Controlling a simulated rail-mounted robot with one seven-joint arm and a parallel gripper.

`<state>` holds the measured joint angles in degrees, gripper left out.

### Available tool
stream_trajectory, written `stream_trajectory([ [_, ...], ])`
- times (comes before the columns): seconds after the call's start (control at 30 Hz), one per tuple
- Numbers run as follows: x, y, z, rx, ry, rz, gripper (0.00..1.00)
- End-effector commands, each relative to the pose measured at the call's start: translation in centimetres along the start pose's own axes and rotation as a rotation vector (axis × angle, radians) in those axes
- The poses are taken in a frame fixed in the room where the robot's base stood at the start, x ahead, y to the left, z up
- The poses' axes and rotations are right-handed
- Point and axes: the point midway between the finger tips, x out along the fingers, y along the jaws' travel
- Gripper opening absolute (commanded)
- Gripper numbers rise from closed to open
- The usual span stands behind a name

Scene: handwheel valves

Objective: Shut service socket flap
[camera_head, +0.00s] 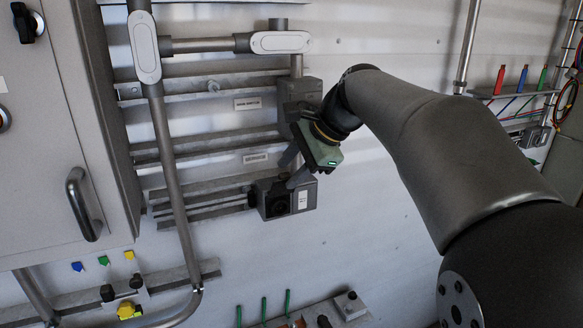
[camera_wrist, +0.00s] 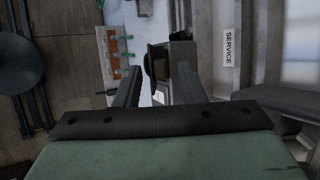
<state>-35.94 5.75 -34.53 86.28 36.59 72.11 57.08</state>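The grey service socket box (camera_head: 306,196) sits on the wall below a small label. Its dark round socket face (camera_head: 277,206) shows uncovered at the front left. I cannot clearly tell the flap from the box and the fingers. My gripper (camera_head: 289,172) has a green body and reaches down from the upper right, its fingers at the top of the box. In the wrist view my gripper (camera_wrist: 157,88) has its two dark fingers apart, with the socket box (camera_wrist: 181,55) showing beyond and between them. I cannot tell whether a finger touches the box.
A SERVICE label (camera_wrist: 230,47) is beside the box in the wrist view. Pipes (camera_head: 170,150) and rails run left of the box. A grey cabinet (camera_head: 60,120) with a handle stands far left. Green levers (camera_head: 264,308) are below. The wall right of the box is clear.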

Motion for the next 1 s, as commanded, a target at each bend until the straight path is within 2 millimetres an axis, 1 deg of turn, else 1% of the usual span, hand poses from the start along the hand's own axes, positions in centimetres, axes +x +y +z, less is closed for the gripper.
stream_trajectory([
  [0.1, 0.34, -0.02, 0.01, 0.0, 0.0, -0.001, 0.36],
  [0.3, 0.37, -0.01, 0.0, 0.0, 0.0, -0.001, 0.36],
  [0.33, 0.36, -0.01, 0.0, 0.0, 0.0, -0.001, 0.34],
  [0.37, 0.36, -0.01, 0.0, 0.0, 0.001, -0.001, 0.25],
  [0.4, 0.36, 0.0, -0.01, 0.0, 0.001, -0.001, 0.14],
  [0.43, 0.35, -0.01, -0.01, 0.0, 0.001, -0.001, 0.06],
  [0.47, 0.35, -0.01, -0.01, 0.0, 0.001, -0.001, 0.0],
  [1.0, 0.3, 0.29, -0.06, -0.013, 0.001, -0.037, 0.0],
])
